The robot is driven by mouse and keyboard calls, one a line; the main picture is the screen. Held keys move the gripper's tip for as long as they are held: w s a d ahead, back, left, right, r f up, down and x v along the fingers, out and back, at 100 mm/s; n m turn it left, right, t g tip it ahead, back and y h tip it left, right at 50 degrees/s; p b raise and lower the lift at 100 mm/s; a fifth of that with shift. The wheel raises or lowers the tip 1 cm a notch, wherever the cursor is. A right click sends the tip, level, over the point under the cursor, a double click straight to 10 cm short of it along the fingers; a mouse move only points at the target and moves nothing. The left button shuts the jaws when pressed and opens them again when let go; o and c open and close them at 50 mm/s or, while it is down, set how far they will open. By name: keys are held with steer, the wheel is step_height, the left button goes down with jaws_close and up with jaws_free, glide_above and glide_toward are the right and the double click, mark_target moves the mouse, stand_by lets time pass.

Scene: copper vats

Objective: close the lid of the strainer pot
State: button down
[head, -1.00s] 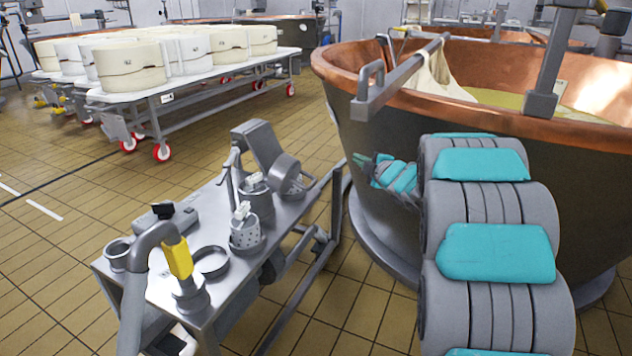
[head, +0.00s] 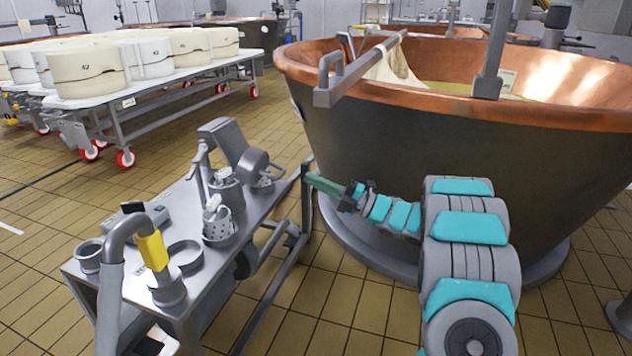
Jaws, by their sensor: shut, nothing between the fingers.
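A small grey metal pot (head: 263,185) stands at the far right corner of the steel cart top. A round disc that looks like its lid (head: 255,162) stands tilted up over it; the hinge is too small to make out. A perforated metal cup (head: 218,224) with a pale object in it stands nearer, and I cannot tell for sure which of the two is the strainer pot. My gripper (head: 322,184) has green fingers, shut and empty. It points left, to the right of the cart's far end and apart from both vessels, in front of the copper vat.
The large copper vat (head: 420,160) stands close behind my arm. Tiled floor is free left of the cart.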

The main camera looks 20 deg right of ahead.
mark_target(267, 158)
steer(key=x, duration=1)
steer(key=shift+w+a+r+p, duration=0.15)
steer(key=shift+w+a+p, duration=0.05)
steer(key=shift+a+p, duration=0.15)
steer(key=shift+r, duration=0.1)
